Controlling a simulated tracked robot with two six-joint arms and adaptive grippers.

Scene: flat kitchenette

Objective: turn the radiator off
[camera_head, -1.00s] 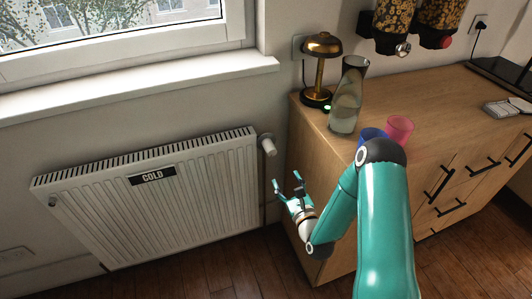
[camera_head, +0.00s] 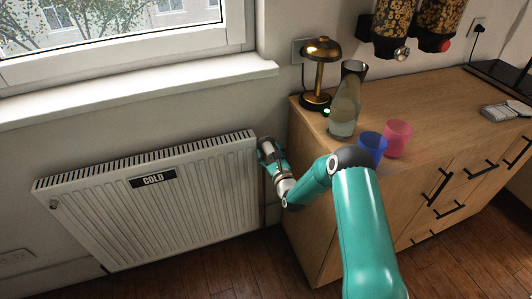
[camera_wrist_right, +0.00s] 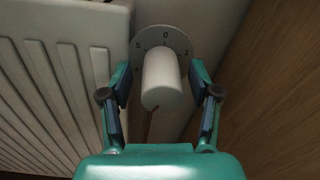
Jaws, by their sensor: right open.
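The white radiator (camera_head: 150,200) hangs on the wall below the window and bears a black label (camera_head: 153,179) reading "COLD". Its valve knob (camera_wrist_right: 161,80) is a white cylinder in front of a grey dial (camera_wrist_right: 166,40). My right gripper (camera_wrist_right: 160,88) is open, with one finger on each side of the knob and small gaps between. In the head view my right gripper (camera_head: 268,150) covers the knob at the radiator's right end. My left gripper is out of view.
A wooden cabinet (camera_head: 310,220) stands close to the right of the radiator. On it are a brass lamp (camera_head: 320,70), a glass vase (camera_head: 346,105), a blue cup (camera_head: 371,148) and a pink cup (camera_head: 397,138). The window sill (camera_head: 140,95) juts out above the radiator.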

